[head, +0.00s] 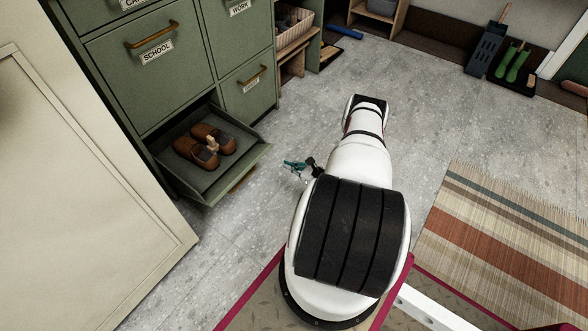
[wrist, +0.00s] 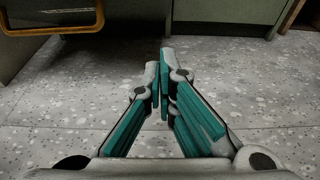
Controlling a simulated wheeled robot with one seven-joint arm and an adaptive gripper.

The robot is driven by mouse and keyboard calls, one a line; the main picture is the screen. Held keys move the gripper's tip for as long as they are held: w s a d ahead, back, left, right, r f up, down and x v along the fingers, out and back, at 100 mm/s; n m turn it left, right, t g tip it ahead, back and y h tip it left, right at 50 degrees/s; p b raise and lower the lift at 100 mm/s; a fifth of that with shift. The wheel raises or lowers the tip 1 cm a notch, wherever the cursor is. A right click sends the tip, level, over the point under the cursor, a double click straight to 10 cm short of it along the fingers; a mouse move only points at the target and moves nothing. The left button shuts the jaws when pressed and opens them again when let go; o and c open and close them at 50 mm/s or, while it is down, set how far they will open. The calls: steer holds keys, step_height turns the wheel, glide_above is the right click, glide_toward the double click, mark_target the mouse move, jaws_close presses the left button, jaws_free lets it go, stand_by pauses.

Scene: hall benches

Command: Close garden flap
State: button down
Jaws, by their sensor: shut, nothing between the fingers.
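A green cabinet flap (head: 250,160) at the bottom of the cabinet is tilted open, with a pair of brown shoes (head: 205,143) inside. I take it as the garden flap, but its label is hidden. Its brass-coloured handle shows at the upper left of the wrist view (wrist: 95,27). My gripper (head: 290,164) is shut and empty, low over the floor just right of the flap and apart from it. In the wrist view my fingertips (wrist: 162,62) point toward the cabinet base, right of the handle.
The closed SCHOOL flap (head: 140,75) and WORK flap (head: 245,50) are above and beside it. A cream panel (head: 70,220) stands at the left. A striped rug (head: 500,235) lies at the right. Grey floor (head: 420,110) is clear between.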

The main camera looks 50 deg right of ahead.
steer(key=w+r+b, duration=0.2)
steer(key=w, duration=0.5)
steer(key=shift+w+a+r, duration=0.1)
steer(key=shift+r, duration=0.05)
stand_by(0.3)
